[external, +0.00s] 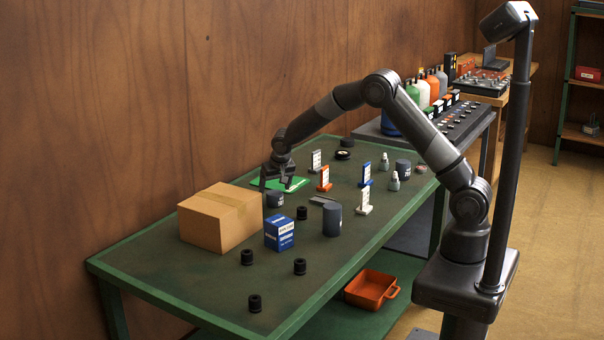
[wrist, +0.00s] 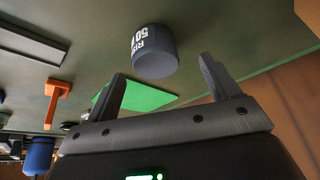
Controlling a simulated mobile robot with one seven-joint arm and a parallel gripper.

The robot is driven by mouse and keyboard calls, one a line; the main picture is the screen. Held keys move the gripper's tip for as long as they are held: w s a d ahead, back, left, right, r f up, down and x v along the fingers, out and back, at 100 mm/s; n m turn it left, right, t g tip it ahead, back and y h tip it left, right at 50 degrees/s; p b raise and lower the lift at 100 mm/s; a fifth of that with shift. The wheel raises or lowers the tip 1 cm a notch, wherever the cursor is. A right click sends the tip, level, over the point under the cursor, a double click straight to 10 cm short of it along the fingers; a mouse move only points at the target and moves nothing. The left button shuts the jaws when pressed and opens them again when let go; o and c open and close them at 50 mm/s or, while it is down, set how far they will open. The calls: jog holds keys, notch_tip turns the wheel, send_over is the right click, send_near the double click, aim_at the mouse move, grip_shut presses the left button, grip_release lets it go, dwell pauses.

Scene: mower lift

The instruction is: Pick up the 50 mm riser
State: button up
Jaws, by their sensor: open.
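The 50 mm riser is a short dark grey-blue cylinder with white lettering reading "50"; in the wrist view it (wrist: 154,52) stands on the table just beyond my fingertips. In the external view the riser (external: 275,200) stands right of the cardboard box, below my gripper. My gripper (external: 277,183) is open and points down just above and behind the riser. In the wrist view the gripper (wrist: 161,72) has its two fingers spread wide with nothing between them. The riser lies roughly in line with the gap, and I see no contact.
A cardboard box (external: 220,218) stands close left of the riser. A blue carton (external: 279,232) stands in front. Other dark cylinders (external: 332,219) (external: 403,169) stand to the right. A green sheet (external: 294,184) lies behind. Several small black rings (external: 300,266) dot the front.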

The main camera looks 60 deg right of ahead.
aim_at(275, 193)
jog(key=x, duration=0.5)
jog(key=shift+d+f, duration=0.1)
jog(key=shift+d, duration=0.25)
jog(key=shift+s, duration=0.1)
jog(key=c, duration=1.1)
jog(key=shift+c, duration=0.2)
